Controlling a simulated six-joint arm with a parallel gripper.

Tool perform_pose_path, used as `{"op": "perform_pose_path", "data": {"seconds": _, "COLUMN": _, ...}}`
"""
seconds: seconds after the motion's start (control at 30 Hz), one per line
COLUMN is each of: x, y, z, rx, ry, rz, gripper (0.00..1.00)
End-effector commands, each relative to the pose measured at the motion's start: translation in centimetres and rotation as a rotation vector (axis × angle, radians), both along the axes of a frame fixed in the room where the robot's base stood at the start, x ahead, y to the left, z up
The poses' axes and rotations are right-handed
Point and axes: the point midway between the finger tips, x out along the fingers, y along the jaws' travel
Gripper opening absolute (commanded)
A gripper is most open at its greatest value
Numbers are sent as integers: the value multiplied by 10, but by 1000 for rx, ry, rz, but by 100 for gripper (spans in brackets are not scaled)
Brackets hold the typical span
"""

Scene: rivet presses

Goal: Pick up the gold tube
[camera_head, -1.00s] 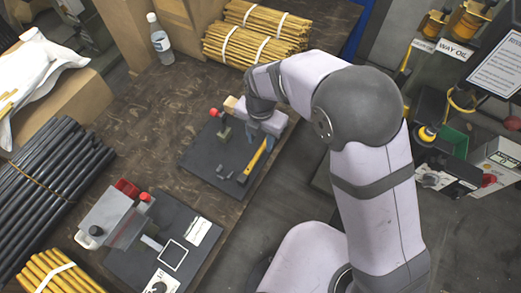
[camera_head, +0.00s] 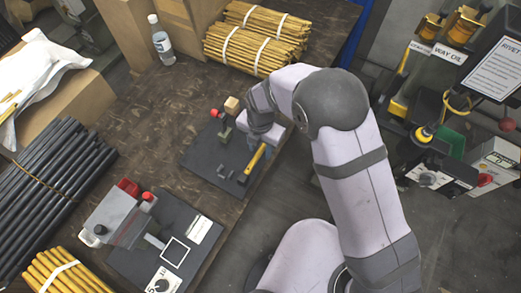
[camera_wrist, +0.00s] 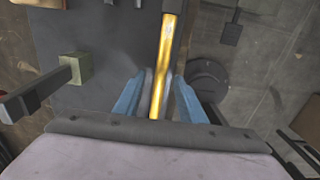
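The gold tube (camera_head: 255,160) lies at the right edge of a dark press plate (camera_head: 203,160) in the head view. In the wrist view the tube (camera_wrist: 163,60) runs lengthwise between the blue fingers of my gripper (camera_wrist: 161,85), its near end towards the camera. The fingers flank the tube closely on both sides. I cannot tell whether they touch it. In the head view my wrist covers most of the gripper, just above the tube's upper end.
The plate carries a red-knobbed post (camera_head: 214,113) and a wooden-topped block (camera_head: 232,104). A second press (camera_head: 120,215) stands at the lower left. Bundles of gold tubes (camera_head: 240,48) and dark rods (camera_head: 50,180) lie on the table. Bare table lies left of the plate.

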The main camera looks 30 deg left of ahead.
Motion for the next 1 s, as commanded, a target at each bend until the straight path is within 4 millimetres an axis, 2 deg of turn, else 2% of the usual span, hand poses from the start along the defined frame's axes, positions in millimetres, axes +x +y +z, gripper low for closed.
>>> {"op": "perform_pose_path", "data": {"seconds": 0.03, "x": 0, "y": 0, "z": 0, "rx": 0, "ry": 0, "rz": 0, "gripper": 37}}
{"op": "perform_pose_path", "data": {"seconds": 0.1, "x": 0, "y": 0, "z": 0, "rx": 0, "ry": 0, "rz": 0, "gripper": 20}}
{"op": "perform_pose_path", "data": {"seconds": 0.2, "x": 0, "y": 0, "z": 0, "rx": 0, "ry": 0, "rz": 0, "gripper": 0}}
{"op": "perform_pose_path", "data": {"seconds": 0.63, "x": 1, "y": 1, "z": 7, "rx": 3, "ry": -2, "rz": 0, "gripper": 0}}
{"op": "perform_pose_path", "data": {"seconds": 0.77, "x": 1, "y": 2, "z": 20, "rx": 5, "ry": -3, "rz": 0, "gripper": 0}}
{"op": "perform_pose_path", "data": {"seconds": 1.0, "x": 1, "y": 2, "z": 60, "rx": 5, "ry": -4, "rz": 0, "gripper": 0}}
